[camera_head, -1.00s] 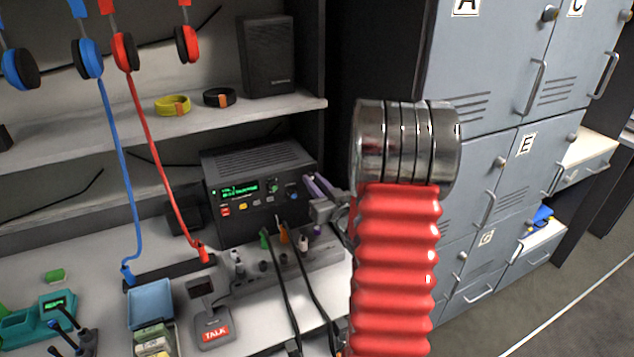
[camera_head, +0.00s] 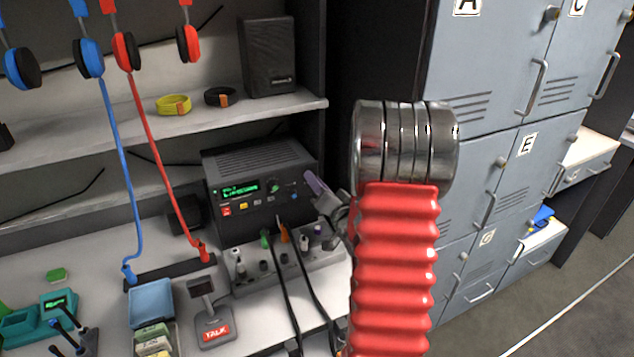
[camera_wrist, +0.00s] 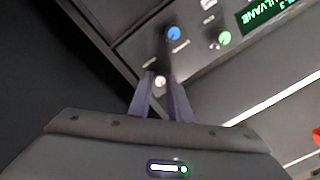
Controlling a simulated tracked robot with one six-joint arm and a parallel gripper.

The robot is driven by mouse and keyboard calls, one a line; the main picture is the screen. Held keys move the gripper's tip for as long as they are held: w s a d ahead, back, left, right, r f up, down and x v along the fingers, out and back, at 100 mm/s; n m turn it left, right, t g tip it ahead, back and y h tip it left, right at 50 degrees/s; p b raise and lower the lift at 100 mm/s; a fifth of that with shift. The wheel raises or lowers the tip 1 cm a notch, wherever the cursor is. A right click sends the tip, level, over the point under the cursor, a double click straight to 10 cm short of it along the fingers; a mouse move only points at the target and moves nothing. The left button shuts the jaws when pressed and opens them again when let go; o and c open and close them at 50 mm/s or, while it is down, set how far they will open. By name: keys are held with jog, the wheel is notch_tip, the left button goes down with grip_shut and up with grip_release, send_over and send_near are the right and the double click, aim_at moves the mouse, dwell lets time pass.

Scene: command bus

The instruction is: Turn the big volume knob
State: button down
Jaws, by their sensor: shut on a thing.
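The black radio (camera_head: 262,180) with a green display stands on the desk. Its front has a green-marked knob (camera_head: 272,186) and a blue-marked knob (camera_head: 294,195). The wrist view also shows the green-marked knob (camera_wrist: 225,38) and the blue-marked knob (camera_wrist: 173,33). My gripper (camera_head: 311,177) is at the right end of the radio's front, with its purple fingers pointing at the panel. In the wrist view my gripper (camera_wrist: 161,78) is shut on a small pale-capped knob (camera_wrist: 160,82) between the fingers. The labels are too blurred to say which knob is the volume.
A switch panel (camera_head: 275,270) with plugged cables stands just below the radio. A TALK microphone stand (camera_head: 213,325) is in front. A shelf (camera_head: 150,128) with a speaker (camera_head: 270,58) hangs above. Grey lockers (camera_head: 480,150) stand to the right.

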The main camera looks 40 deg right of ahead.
jog(key=shift+s+d+m, duration=0.1)
jog(key=shift+d+m, duration=0.15)
jog(key=shift+m, duration=0.05)
jog(key=c, duration=2)
grip_release()
jog(key=o, duration=0.4)
jog(key=shift+a, duration=0.1)
jog(key=shift+c, duration=0.2)
jog(key=v, duration=1.3)
jog(key=shift+s, duration=0.35)
jog(key=shift+a, duration=0.1)
